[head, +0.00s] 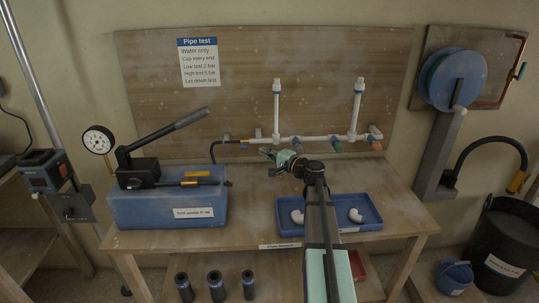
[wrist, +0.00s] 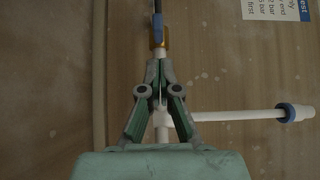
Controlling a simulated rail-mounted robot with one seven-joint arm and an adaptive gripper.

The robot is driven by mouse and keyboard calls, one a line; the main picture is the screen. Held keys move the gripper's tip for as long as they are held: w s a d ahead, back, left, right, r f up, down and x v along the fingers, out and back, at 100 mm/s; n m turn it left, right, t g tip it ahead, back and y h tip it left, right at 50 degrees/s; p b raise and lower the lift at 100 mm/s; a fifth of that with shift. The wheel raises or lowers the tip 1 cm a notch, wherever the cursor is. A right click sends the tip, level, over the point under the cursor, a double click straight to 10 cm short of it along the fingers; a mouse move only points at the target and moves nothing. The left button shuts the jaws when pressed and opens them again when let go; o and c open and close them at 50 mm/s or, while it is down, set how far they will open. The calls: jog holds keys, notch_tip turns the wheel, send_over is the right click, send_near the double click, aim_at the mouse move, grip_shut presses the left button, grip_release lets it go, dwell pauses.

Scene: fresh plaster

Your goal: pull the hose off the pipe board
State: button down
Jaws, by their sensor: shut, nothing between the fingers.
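The black hose (head: 214,152) rises from behind the blue test pump (head: 170,208) and bends right to a brass fitting (head: 232,141) at the left end of the white pipework (head: 315,138) on the wooden pipe board (head: 140,90). In the wrist view the hose (wrist: 157,7) meets a blue part (wrist: 157,22) and a brass part (wrist: 165,43), in line with the white pipe (wrist: 162,130). My gripper (head: 267,152) is in front of the pipe's left part. In the wrist view my gripper (wrist: 160,63) is shut and empty, its tips just below the brass part and overlapping the pipe; contact cannot be told.
A blue tray (head: 372,222) with white elbows sits on the bench (head: 255,225) beside my arm. The pump's lever (head: 178,131) slants up left of the pipework. Two white risers (head: 276,105) stand up from the pipe. A hose reel (head: 452,80) hangs at right.

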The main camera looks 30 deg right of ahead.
aim_at(243, 149)
jog(key=p+x, duration=0.1)
jog(key=x, duration=0.4)
jog(key=shift+w+a, duration=0.15)
jog(key=shift+w, duration=0.1)
jog(key=a+b, duration=0.1)
jog(key=w+a+b, duration=0.1)
jog(key=a, duration=0.1)
jog(key=w+a+b, duration=0.1)
jog(key=b, duration=0.1)
jog(key=shift+a+f, duration=0.2)
jog(key=shift+a, duration=0.1)
jog(key=shift+r, duration=0.2)
jog(key=shift+a, duration=0.1)
jog(key=shift+s, duration=0.1)
